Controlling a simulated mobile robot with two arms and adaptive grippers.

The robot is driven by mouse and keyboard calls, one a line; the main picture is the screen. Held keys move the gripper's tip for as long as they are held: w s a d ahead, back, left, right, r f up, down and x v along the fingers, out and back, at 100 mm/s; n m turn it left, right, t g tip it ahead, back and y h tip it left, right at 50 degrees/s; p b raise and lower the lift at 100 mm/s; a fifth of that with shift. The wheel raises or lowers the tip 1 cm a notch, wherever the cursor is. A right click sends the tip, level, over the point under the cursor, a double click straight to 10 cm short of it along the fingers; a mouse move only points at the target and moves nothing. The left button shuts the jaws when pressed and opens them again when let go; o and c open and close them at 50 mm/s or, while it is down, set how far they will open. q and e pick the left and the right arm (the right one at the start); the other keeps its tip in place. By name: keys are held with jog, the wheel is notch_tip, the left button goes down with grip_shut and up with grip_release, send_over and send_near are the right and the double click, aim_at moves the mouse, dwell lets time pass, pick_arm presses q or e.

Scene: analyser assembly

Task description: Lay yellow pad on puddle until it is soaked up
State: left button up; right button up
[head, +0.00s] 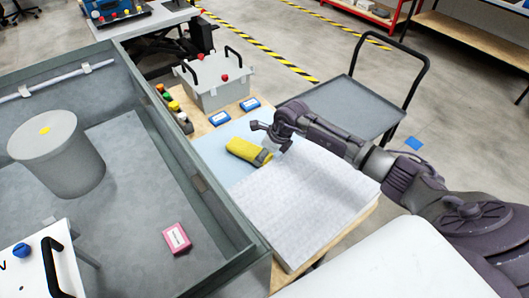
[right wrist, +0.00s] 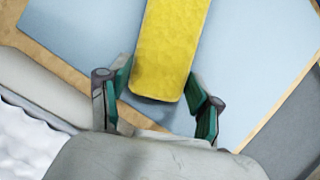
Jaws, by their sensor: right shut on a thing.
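The yellow pad (head: 246,150) is a rounded block by the pale blue sheet (head: 207,152) on the wooden bench. My right gripper (head: 264,143) is at the pad's right end. In the right wrist view the pad (right wrist: 170,50) runs up between the fingers of my right gripper (right wrist: 160,68), with the green-padded fingertips close against its sides. The gripper is shut on the pad. Whether the pad touches the surface below cannot be told. I cannot make out a puddle in either view. My left gripper is not in view.
A white textured sheet (head: 305,200) covers the bench's near part. A grey walled tank (head: 228,215) stands left, holding a grey cylinder (head: 62,160) and pink box (head: 177,238). A grey case (head: 215,92), blue boxes (head: 220,118) and coloured-capped items (head: 175,107) stand behind the pad.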

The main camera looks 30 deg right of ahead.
jog(key=o, duration=1.1)
